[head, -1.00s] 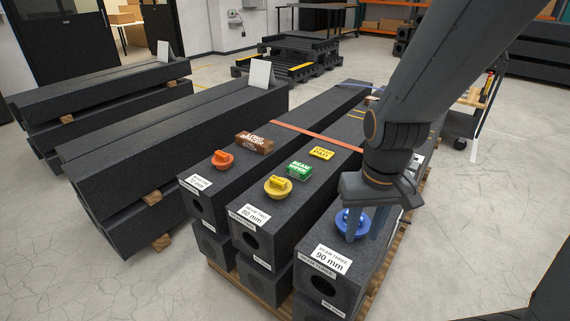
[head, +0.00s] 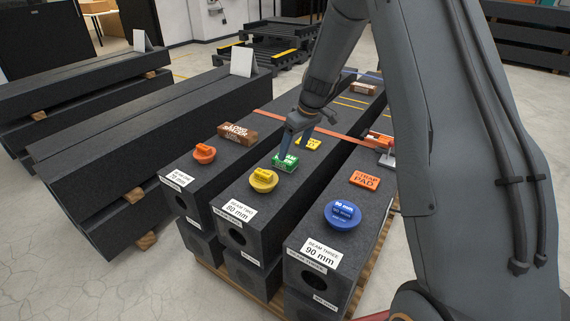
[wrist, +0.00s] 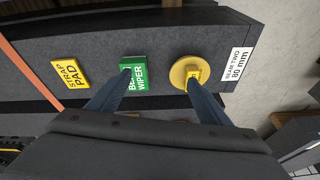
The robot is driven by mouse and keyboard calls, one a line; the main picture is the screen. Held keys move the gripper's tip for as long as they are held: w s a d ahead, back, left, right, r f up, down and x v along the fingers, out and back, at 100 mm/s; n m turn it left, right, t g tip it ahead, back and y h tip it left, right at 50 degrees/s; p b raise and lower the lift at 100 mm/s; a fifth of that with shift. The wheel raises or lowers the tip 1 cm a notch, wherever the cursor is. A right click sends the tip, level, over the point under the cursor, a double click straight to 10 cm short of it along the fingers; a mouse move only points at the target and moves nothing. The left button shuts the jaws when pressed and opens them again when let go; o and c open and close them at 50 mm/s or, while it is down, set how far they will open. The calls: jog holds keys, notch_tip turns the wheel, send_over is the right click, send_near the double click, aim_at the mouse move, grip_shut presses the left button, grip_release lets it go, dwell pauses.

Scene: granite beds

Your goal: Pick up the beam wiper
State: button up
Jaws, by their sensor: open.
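The beam wiper (head: 288,166), a small green block with white lettering, lies on top of the middle beam, labelled BEAM TWO (head: 232,192). It also shows in the wrist view (wrist: 138,66), left of centre. My gripper (head: 285,152) is open over this beam and partly covers the wiper's far side in the head view. In the wrist view my gripper (wrist: 160,76) has one finger overlapping the wiper and the other overlapping the yellow plug (wrist: 179,66). Nothing is between the fingers. I cannot tell whether a fingertip touches the wiper.
The yellow plug (head: 263,181) sits in front of the wiper, and a yellow strap pad (head: 309,143) behind it. An orange strap (head: 345,138) crosses the beams. A blue plug (head: 342,215) and orange strap pad (head: 364,180) lie on beam three, an orange plug (head: 204,153) on beam one.

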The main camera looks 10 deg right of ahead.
jog(key=n, duration=0.2)
send_over(291, 160)
jog(key=shift+t+y, duration=0.4)
notch_tip(291, 160, down, 4)
jog(key=shift+s+f, duration=0.15)
jog(key=shift+w+f, duration=0.2)
jog(key=shift+f, duration=0.05)
jog(key=shift+p+x, duration=1.2)
jog(key=shift+x, duration=2.55)
jog(key=shift+f, duration=0.1)
jog(key=shift+f+b, duration=0.2)
jog(key=shift+b, duration=0.15)
jog(key=shift+c, duration=0.5)
jog(key=c, duration=1.1)
